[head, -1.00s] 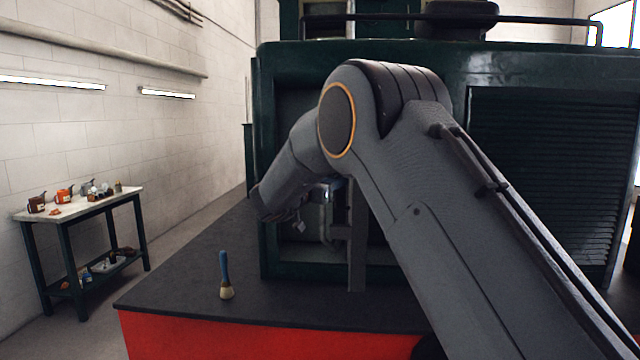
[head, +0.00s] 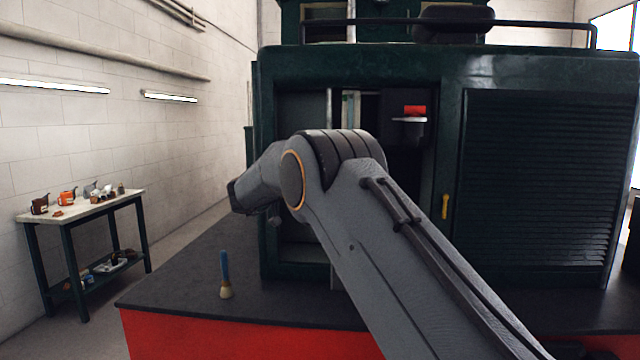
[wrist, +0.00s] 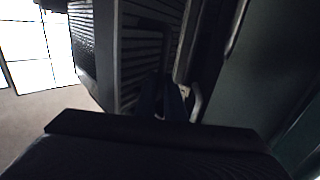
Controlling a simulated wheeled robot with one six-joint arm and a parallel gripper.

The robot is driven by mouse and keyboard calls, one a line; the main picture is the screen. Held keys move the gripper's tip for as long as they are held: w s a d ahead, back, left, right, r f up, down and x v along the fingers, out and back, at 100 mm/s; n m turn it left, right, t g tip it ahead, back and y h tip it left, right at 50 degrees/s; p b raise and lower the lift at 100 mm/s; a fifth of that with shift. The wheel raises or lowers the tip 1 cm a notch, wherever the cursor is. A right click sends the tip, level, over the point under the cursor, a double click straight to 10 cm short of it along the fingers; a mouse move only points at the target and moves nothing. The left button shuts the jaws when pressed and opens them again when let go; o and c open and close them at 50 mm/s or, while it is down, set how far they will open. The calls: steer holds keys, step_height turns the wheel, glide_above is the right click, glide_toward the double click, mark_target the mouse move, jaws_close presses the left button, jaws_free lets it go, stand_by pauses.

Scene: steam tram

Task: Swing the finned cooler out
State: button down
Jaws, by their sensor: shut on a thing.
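My gripper (wrist: 172,100) shows in the wrist view as dark fingers, shut on what looks like a pale handle or edge (wrist: 195,102) beside a dark ribbed part. That ribbed part (wrist: 150,40), with parallel fins, appears to be the finned cooler; its outline is dim and partly cut off. In the head view my arm crosses the open bay (head: 305,108) in the green tram body, and its wrist end lies at the bay's left side. The fingers, their grip and most of the cooler are hidden there.
A blue-handled brush (head: 225,275) stands on the dark deck (head: 180,265) left of my arm. A dark louvred panel (head: 540,180) and a yellow handle (head: 445,206) are on the right. A bench (head: 85,205) with small cans stands by the wall.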

steer(key=shift+r, duration=0.2)
steer(key=c, duration=1.8)
jaws_free()
steer(key=shift+f, duration=0.1)
steer(key=shift+c, duration=0.2)
steer(key=b+v, duration=0.3)
steer(key=v, duration=0.4)
steer(key=shift+s+a, duration=0.25)
steer(key=shift+s, duration=0.1)
